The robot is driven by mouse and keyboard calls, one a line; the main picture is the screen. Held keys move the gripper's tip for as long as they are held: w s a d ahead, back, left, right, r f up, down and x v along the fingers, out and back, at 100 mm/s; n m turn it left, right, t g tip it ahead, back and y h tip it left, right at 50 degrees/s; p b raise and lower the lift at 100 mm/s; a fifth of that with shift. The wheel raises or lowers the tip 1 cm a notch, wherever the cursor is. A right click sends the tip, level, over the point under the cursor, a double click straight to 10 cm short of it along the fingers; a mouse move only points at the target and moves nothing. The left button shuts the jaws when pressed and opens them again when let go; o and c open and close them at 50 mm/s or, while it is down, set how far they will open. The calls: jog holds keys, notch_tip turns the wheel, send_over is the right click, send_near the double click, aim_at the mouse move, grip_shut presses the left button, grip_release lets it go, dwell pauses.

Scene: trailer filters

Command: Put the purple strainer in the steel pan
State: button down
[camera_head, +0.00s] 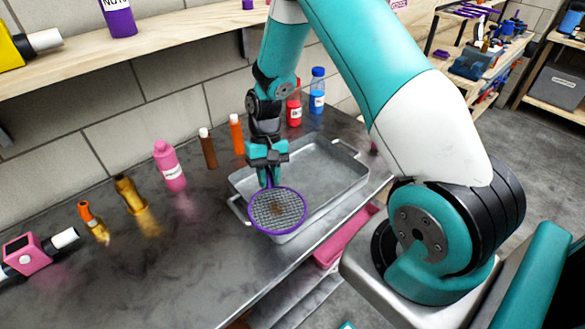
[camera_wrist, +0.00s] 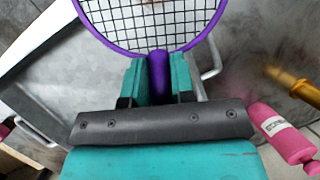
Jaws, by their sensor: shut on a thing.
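The purple strainer (camera_head: 277,210) has a round purple rim, a wire mesh and a brownish patch in its middle. My gripper (camera_head: 268,176) is shut on its purple handle. In the wrist view the gripper (camera_wrist: 158,82) has the handle between its teal fingers, and the strainer's mesh (camera_wrist: 150,18) reaches beyond them. The steel pan (camera_head: 325,170) is a wide rectangular tray with end handles on the counter. In the head view the strainer overlaps the pan's near left corner; its height above the pan is hard to tell. The pan also shows in the wrist view (camera_wrist: 50,80).
A pink bottle (camera_head: 170,168), a brown bottle (camera_head: 208,150) and an orange bottle (camera_head: 236,134) stand left of the pan. Red (camera_head: 294,108) and blue (camera_head: 317,92) bottles stand behind it. The front left counter (camera_head: 170,270) is clear.

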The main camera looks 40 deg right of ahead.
aim_at(269, 169)
jog(key=d+r+m, duration=0.1)
jog(key=r, duration=0.1)
jog(key=w+d+r+m+t+y, duration=0.1)
jog(key=r+m, duration=0.1)
jog(key=w+d+r+m+b, duration=0.1)
jog(key=m, duration=0.1)
jog(key=shift+w+r+t+y, duration=0.1)
jog(key=shift+r+t+y, duration=0.2)
jog(key=shift+r, duration=0.1)
jog(key=d+r+m+t+b, duration=0.1)
jog(key=d+r+m+t, duration=0.25)
jog(key=r+m, duration=0.45)
notch_tip(269, 169, down, 19)
jog(key=shift+w+d+f+p, duration=0.1)
jog(key=shift+w+d+p, duration=0.05)
jog(key=shift+p, duration=1)
jog(key=shift+g, duration=0.25)
